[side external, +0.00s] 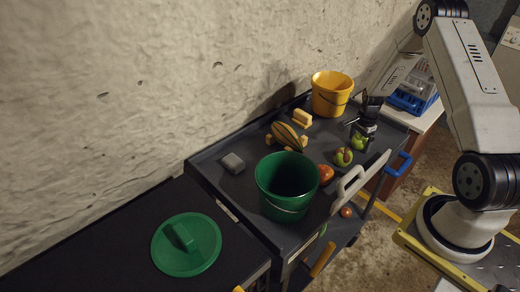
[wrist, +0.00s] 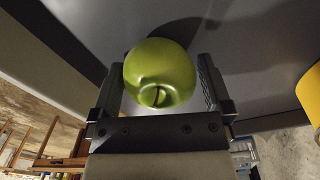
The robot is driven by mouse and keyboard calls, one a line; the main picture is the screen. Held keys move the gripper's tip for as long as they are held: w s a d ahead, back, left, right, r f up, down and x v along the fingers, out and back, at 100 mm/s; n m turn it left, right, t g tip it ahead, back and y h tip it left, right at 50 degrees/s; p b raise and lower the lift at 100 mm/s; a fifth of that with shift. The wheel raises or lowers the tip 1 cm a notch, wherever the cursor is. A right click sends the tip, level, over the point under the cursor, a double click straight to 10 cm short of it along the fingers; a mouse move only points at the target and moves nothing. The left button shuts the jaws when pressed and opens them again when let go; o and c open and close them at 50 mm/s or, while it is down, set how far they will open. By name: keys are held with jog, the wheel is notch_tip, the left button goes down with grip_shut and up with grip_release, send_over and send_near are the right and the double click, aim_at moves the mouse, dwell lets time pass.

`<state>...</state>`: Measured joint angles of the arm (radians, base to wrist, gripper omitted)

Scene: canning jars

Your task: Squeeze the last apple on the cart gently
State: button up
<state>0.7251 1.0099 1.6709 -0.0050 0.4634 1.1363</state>
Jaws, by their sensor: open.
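A green apple (side external: 359,143) sits on the dark cart top (side external: 218,176) towards its right end. My gripper (side external: 362,128) is right at this apple, coming from above and behind it. In the wrist view the green apple (wrist: 160,72) lies between the two fingers of my gripper (wrist: 162,66), which stand apart on either side. A second green fruit with a dark reddish patch (side external: 343,157) and an orange-red fruit (side external: 326,174) lie nearby in the side view.
A green bucket (side external: 284,205) stands at the cart's front, a yellow bucket (side external: 332,95) at its back. A pale handle (side external: 360,184) rises at the front edge.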

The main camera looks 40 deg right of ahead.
aim_at(360, 137)
jog(key=shift+r, duration=0.1)
jog(key=shift+r, duration=3.8)
jog(key=shift+w+a+r, duration=0.1)
jog(key=shift+a+r, duration=0.05)
jog(key=shift+a, duration=0.05)
jog(key=w+a+r+n+t, duration=0.1)
jog(key=a+r+n, duration=0.35)
jog(key=a, duration=0.45)
jog(key=a+r+n, duration=0.4)
jog(key=a+n, duration=0.2)
jog(key=a, duration=0.2)
jog(key=s+a+r+n+t, duration=0.1)
jog(key=s+a+r+n, duration=0.2)
jog(key=s+a+n, duration=0.4)
jog(key=a+n, duration=0.3)
jog(key=a, duration=0.3)
jog(key=shift+s+r+n+t, duration=0.2)
jog(key=shift+s+n+t, duration=0.1)
jog(key=shift+n, duration=0.05)
